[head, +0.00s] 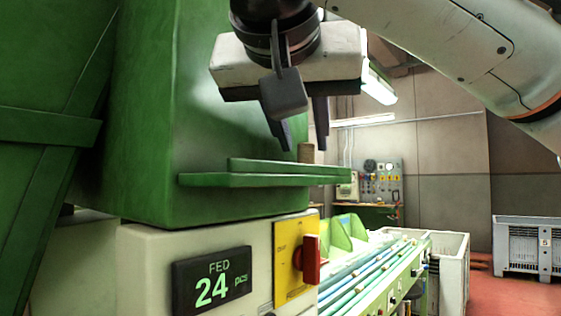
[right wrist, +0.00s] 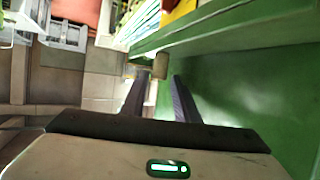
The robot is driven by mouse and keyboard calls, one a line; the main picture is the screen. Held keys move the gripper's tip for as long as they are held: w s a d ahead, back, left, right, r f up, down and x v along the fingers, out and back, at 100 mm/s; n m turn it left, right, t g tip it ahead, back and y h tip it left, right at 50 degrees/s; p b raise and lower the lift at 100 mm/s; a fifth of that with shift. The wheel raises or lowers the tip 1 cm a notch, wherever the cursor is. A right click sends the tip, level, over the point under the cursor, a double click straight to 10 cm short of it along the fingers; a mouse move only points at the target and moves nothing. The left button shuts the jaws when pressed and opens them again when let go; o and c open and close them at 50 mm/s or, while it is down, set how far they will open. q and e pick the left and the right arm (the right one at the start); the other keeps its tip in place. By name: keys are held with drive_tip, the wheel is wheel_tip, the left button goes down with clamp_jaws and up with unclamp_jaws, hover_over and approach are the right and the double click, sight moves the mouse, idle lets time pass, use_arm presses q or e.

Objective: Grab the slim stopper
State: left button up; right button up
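One brown cork stopper (head: 305,152) stands at the back of the green ledge (head: 262,180), partly hidden by the ledge's raised strip. My right gripper (head: 303,146) points down at it from above, its two dark fingers apart. In the right wrist view the stopper (right wrist: 162,66) shows just past the fingertips (right wrist: 160,77), within the gap between them. I see no contact, and the fingers hold nothing. I see no other stopper to compare its width with. My left gripper is in neither view.
The large green machine body (head: 165,120) rises beside the ledge. Below are a display reading FED 24 pcs (head: 212,280) and a red switch (head: 310,260). A rack with long rods (head: 375,275) and a grey crate (head: 527,245) stand to the right.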

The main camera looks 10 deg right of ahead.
drive_tip(key=shift+w+d+f, duration=0.3)
drive_tip(key=shift+w+d, duration=0.05)
drive_tip(key=shift+w, duration=0.2)
drive_tip(key=shift+s+r, duration=0.1)
drive_tip(key=shift+s, duration=0.1)
clamp_jaws()
drive_tip(key=shift+a+r, duration=0.1)
